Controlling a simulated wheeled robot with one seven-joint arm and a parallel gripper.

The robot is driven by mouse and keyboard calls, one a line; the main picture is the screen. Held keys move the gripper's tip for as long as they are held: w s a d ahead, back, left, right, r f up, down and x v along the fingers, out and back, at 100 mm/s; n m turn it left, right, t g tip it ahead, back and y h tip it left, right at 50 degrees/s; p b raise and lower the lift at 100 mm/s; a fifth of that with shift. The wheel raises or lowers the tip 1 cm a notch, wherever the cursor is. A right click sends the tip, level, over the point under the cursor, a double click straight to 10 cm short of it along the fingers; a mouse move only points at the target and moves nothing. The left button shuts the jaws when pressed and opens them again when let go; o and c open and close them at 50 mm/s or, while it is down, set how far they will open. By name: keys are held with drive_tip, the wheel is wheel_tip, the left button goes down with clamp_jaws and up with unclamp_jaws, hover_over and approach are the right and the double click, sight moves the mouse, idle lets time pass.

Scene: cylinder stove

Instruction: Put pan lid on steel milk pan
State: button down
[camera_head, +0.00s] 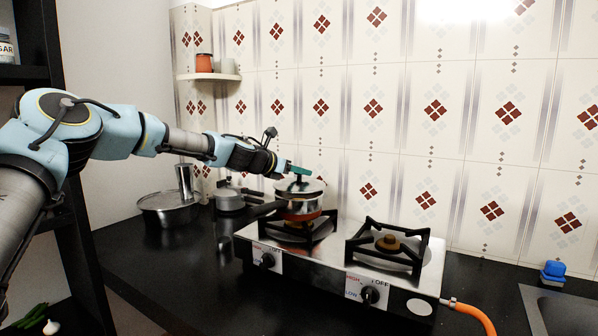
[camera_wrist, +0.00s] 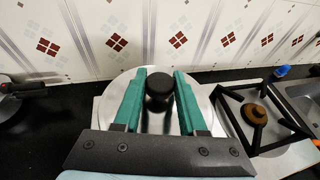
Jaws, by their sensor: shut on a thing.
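The steel pan lid (camera_head: 300,186) is a shiny disc with a black knob, over the steel milk pan (camera_head: 299,206) at the left burner. I cannot tell whether its rim touches the pan all round. My gripper (camera_head: 299,170) is shut on the lid's knob, coming in from the left above the pan. In the wrist view the two teal fingers of my gripper (camera_wrist: 160,82) stand on either side of the black knob, with the lid (camera_wrist: 119,87) below them. The lid hides the pan there. The pan's dark handle (camera_head: 262,209) points left.
The two-burner stove (camera_head: 335,262) stands on the black counter; its right burner (camera_head: 387,244) is empty. A large steel pot (camera_head: 170,211) and a smaller lidded pot (camera_head: 230,200) stand to the left. The tiled wall is close behind. An orange hose (camera_head: 474,312) lies at right.

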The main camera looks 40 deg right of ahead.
drive_tip(key=shift+f+b, duration=0.45)
drive_tip(key=shift+f, duration=0.2)
drive_tip(key=shift+c, duration=2.3)
unclamp_jaws()
drive_tip(key=shift+r, duration=0.15)
drive_tip(key=r+b+v, duration=0.1)
drive_tip(key=b+v, duration=0.2)
drive_tip(key=v, duration=0.9)
